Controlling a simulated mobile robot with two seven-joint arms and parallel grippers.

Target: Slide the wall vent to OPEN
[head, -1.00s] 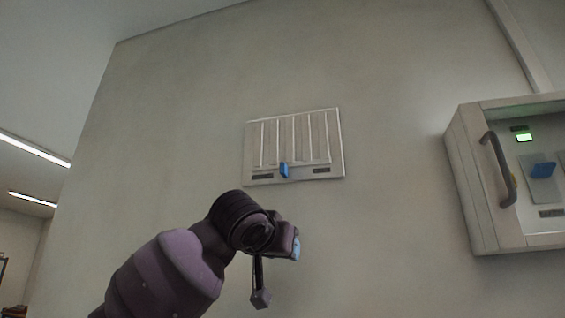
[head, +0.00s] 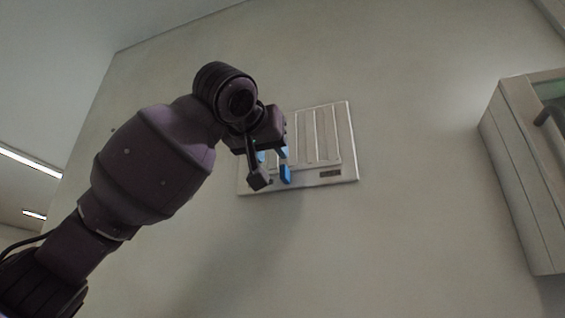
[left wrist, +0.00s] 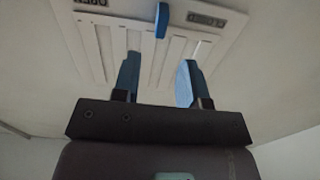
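The wall vent (head: 348,150) is a pale plate with upright slats on the wall. Its blue slider tab (head: 285,173) stands at the middle of the lower edge. My left gripper (head: 270,166) is in front of the vent's lower left part, close to the tab, and hides the left label. In the left wrist view the vent (left wrist: 218,28) appears upside down. The blue tab (left wrist: 162,20) shows beyond and between the two spread fingers (left wrist: 158,82), with nothing held. A dark label (left wrist: 90,3) at the left there seems to read OPEN. Contact with the tab is not visible.
A grey wall cabinet (head: 520,170) with a dark handle (head: 550,125) is at the right. The wall between vent and cabinet is bare. Ceiling lights (head: 30,162) show at the far left.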

